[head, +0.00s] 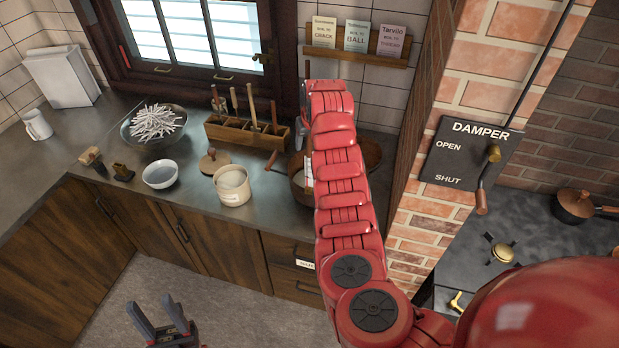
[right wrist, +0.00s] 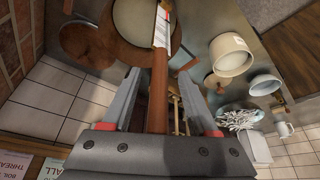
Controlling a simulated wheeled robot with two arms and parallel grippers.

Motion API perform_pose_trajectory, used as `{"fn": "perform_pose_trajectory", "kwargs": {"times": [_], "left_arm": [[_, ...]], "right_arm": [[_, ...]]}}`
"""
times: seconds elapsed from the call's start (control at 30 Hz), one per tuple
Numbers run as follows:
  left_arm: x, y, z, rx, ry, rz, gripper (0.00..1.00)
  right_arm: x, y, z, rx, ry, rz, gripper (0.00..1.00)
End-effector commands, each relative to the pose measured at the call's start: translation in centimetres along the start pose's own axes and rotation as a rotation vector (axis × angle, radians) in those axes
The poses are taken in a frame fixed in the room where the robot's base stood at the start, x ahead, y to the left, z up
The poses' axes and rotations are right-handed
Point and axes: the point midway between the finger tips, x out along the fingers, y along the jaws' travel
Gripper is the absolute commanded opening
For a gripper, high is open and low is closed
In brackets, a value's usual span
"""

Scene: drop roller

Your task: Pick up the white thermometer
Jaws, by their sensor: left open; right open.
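A long stick with a brown wooden upper part and a white marked strip, seemingly the white thermometer (right wrist: 161,27), stands in a pot (right wrist: 133,18). In the head view, the white strip (head: 308,170) shows beside my right arm, in the pot. My right gripper (right wrist: 158,72) is open, with its fingers on either side of the brown part. I cannot tell whether they touch it. In the head view my right arm partly hides the pot and most of this gripper. My left gripper (head: 152,304) is open and empty, low above the floor in front of the cabinets.
On the counter stand a wooden tool rack (head: 245,133), a cream crock (head: 232,186), a white bowl (head: 160,175), a bowl of white pieces (head: 152,128) and a white mug (head: 37,125). A brick pillar (head: 480,85) with a damper lever (head: 487,175) rises on the right.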

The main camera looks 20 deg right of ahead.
Motion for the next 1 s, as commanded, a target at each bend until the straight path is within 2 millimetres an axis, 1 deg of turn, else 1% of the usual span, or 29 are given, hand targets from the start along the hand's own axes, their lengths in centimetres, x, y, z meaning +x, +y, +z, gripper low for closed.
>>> {"fn": "perform_pose_trajectory", "kwargs": {"times": [0.03,0.33,1.0], "left_arm": [[-0.02,0.0,0.0,0.0,0.0,0.0,0.5],[-0.01,0.0,0.0,0.0,0.0,0.0,0.5],[-0.01,0.0,0.0,0.0,0.0,0.0,0.5]], "right_arm": [[0.0,0.01,0.0,0.0,0.0,0.0,0.54],[-0.02,0.02,-0.01,0.0,0.0,0.0,0.0],[-0.05,0.01,-0.02,0.0,0.0,0.0,0.0]]}}
